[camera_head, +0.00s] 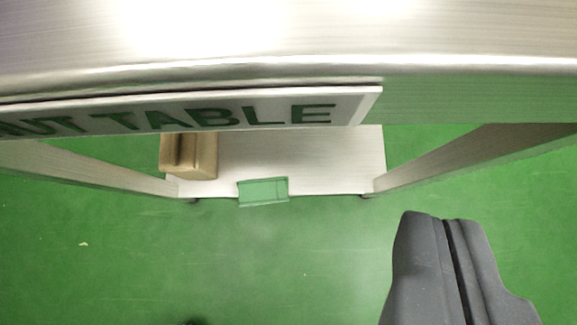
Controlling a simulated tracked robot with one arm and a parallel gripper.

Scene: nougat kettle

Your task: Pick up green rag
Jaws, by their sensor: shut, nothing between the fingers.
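A small flat green piece, likely the green rag (263,191), lies at the front edge of the low metal shelf (320,160) under the table, partly over that edge. My gripper (437,218) is dark grey, at the lower right, with its two fingers together and nothing between them. It is to the right of the green piece and apart from it in the picture.
A metal table (470,92) with a sign reading "UT TABLE" (220,112) spans the top of the view. A brown block-like object (190,155) sits on the shelf's left. Metal legs stand at both sides. The green floor (270,260) in front is mostly clear.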

